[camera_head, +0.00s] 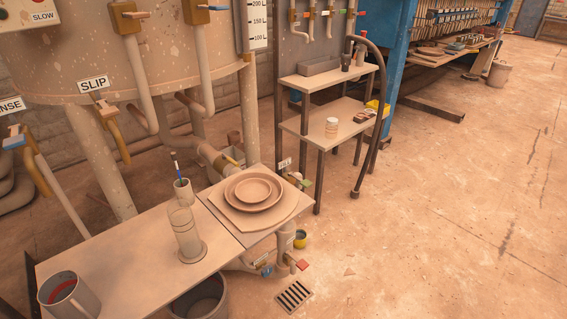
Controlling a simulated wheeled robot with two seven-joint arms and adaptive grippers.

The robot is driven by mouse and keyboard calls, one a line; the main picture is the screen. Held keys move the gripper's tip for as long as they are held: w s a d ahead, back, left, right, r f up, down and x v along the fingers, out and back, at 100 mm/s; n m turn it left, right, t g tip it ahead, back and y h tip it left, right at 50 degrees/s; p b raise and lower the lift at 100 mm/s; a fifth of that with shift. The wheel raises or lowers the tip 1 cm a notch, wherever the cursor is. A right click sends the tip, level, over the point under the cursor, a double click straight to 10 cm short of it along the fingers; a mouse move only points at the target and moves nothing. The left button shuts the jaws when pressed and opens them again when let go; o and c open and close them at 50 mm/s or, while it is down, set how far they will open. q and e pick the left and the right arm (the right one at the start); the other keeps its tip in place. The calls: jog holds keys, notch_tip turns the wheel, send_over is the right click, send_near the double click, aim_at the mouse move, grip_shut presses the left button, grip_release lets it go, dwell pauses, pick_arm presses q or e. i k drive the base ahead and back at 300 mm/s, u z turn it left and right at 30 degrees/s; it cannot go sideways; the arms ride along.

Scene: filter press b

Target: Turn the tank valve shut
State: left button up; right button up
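A large beige tank (75,50) fills the upper left. Several brass valves are on its pipes, and I cannot tell which one is the tank valve. One under the SLIP sign (93,84) has an orange-brown handle (103,105). One at the left edge has a blue handle (14,142) below a sign reading "NSE". Two upper valves have a tan handle (135,15) and a blue handle (214,8). Neither gripper is in view.
A low table (140,255) in front holds a mug (85,287), a clear cylinder (187,240), a cup and stacked plates (254,191). Below are a bucket (200,300), blue and red handles and a floor drain (294,296). Shelves stand behind; the right floor is mostly clear.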

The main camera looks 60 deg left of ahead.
aim_at(230, 160)
jog(key=z, duration=0.05)
jog(key=i, duration=1.35)
jog(key=u, duration=3.2)
